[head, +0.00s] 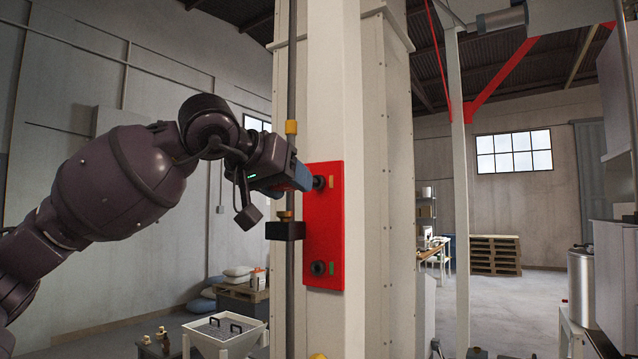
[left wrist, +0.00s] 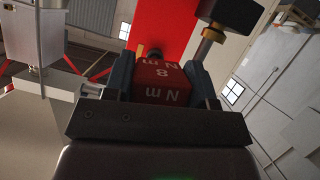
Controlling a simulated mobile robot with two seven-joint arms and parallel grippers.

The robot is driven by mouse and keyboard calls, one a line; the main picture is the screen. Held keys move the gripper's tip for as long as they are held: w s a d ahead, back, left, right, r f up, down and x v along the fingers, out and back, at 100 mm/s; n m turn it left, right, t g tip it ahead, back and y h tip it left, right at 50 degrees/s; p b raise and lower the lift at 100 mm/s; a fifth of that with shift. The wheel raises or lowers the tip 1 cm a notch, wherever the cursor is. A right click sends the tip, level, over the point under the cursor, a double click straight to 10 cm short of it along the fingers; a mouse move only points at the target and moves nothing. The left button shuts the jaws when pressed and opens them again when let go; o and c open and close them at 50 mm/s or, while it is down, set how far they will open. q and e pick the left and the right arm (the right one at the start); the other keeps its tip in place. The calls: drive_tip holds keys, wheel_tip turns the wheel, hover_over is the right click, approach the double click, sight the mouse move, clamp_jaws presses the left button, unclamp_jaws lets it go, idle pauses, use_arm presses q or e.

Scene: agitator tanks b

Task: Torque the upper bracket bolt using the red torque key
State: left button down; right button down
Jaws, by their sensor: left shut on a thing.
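The red bracket plate (head: 322,230) is fixed upright on the pale column. Its upper bolt (head: 320,182) is dark with a yellow mark beside it; its lower bolt (head: 318,268) has a green mark beside it. My left gripper (head: 303,178) is shut on the red torque key (left wrist: 160,87), which carries white "8 N m" lettering in the left wrist view. The key points at the plate, right by the upper bolt. The fingers partly hide the key in the head view; I cannot tell whether it is seated on the bolt. My right gripper is not in view.
A vertical pipe (head: 290,70) with a yellow collar and a dark block (head: 285,230) runs close left of the plate, just below my gripper. A white hopper (head: 225,333) stands lower left. Pallets (head: 495,255) and a metal canister (head: 581,285) are farther right.

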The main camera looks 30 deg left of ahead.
use_arm(q)
drive_tip(key=shift+r, duration=0.1)
drive_tip(key=shift+a+m+y, duration=0.15)
drive_tip(key=shift+m+y, duration=0.65)
drive_tip(key=shift+m, duration=0.3)
drive_tip(key=shift+s, duration=0.1)
drive_tip(key=shift+s, duration=0.2)
drive_tip(key=shift+s, duration=0.3)
drive_tip(key=shift+s+a+b, duration=0.1)
drive_tip(key=shift+s+b, duration=0.4)
drive_tip(key=shift+s, duration=0.55)
drive_tip(key=s+b, duration=0.1)
drive_tip(key=s, duration=0.2)
drive_tip(key=shift+s+a, duration=0.15)
drive_tip(key=shift+s, duration=0.2)
